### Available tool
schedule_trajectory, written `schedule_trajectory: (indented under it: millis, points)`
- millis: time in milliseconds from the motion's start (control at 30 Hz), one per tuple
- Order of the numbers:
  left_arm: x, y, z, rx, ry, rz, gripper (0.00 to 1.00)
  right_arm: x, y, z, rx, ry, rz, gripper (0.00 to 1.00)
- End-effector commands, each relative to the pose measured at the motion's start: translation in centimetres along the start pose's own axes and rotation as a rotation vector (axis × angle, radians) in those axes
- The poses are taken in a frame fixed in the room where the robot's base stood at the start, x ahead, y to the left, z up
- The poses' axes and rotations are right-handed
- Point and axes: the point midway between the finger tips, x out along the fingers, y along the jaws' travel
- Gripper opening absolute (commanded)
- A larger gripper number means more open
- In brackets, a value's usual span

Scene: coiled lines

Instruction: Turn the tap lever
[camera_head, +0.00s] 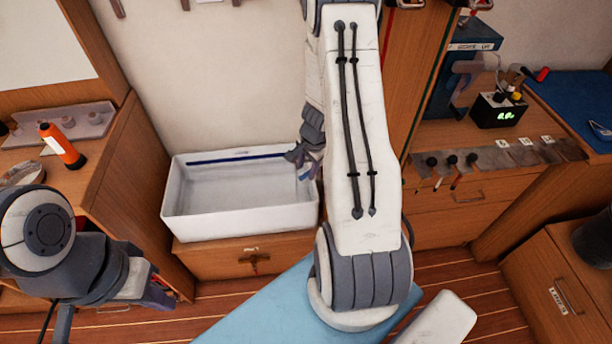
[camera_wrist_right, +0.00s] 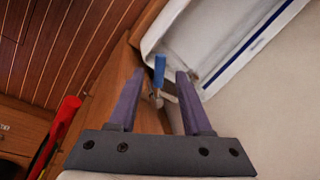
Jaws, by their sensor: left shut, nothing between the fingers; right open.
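The tap lever (camera_wrist_right: 159,68) shows in the right wrist view as a blue handle on a small pale metal fitting, beside the corner of the white basin (camera_wrist_right: 222,75). My right gripper (camera_wrist_right: 152,85) is open, and the lever appears between its two purple fingers without visible contact; how deep it lies between them I cannot tell. In the head view my right gripper (camera_head: 303,165) is at the right end of the white basin (camera_head: 240,222), partly hidden by my arm. The lever cannot be made out clearly there. My left gripper (camera_head: 158,298) is shut and empty at the lower left.
A wooden counter with an orange bottle (camera_head: 62,146) is at the left. A right-hand counter holds a black box with green digits (camera_head: 498,110). A light blue surface (camera_head: 262,308) lies below my right arm. A red object (camera_wrist_right: 62,122) shows left in the wrist view.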

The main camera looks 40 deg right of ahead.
Motion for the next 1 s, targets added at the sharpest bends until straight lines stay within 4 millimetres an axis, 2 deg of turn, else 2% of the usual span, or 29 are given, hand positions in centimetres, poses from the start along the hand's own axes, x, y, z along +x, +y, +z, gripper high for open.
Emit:
schedule_trajectory:
  millis: [33, 167, 500, 567, 633, 667, 1000]
  points:
    - [0.7, -0.1, 0.0, 0.0, 0.0, 0.0, 0.0, 1.1, 0.1, 0.0, 0.0, -0.001, 0.001, 0.49]
    - [1.2, -0.1, 0.1, 0.0, 0.0, 0.0, 0.0, 2.0, 0.1, 0.0, 0.001, 0.0, 0.0, 0.49]
    - [1.2, -0.1, 0.1, 0.0, 0.0, 0.0, 0.0, 2.2, 0.1, -0.1, 0.0, 0.0, 0.0, 0.49]
    - [1.2, -0.1, 0.1, 0.0, 0.0, 0.0, 0.0, 2.2, 0.1, -0.1, 0.001, 0.0, 0.0, 0.3]
    - [1.2, -0.1, 0.1, 0.0, 0.0, 0.0, 0.0, 2.2, 0.1, -0.1, 0.001, 0.0, 0.0, 0.03]
    - [1.2, -0.1, 0.1, 0.0, 0.0, 0.0, 0.0, 2.2, 0.1, -0.1, 0.001, 0.0, 0.0, 0.0]
    - [1.2, -0.1, 0.1, 0.0, 0.0, 0.0, 0.0, 2.2, 0.1, -0.1, 0.001, -0.001, 0.0, 0.0]
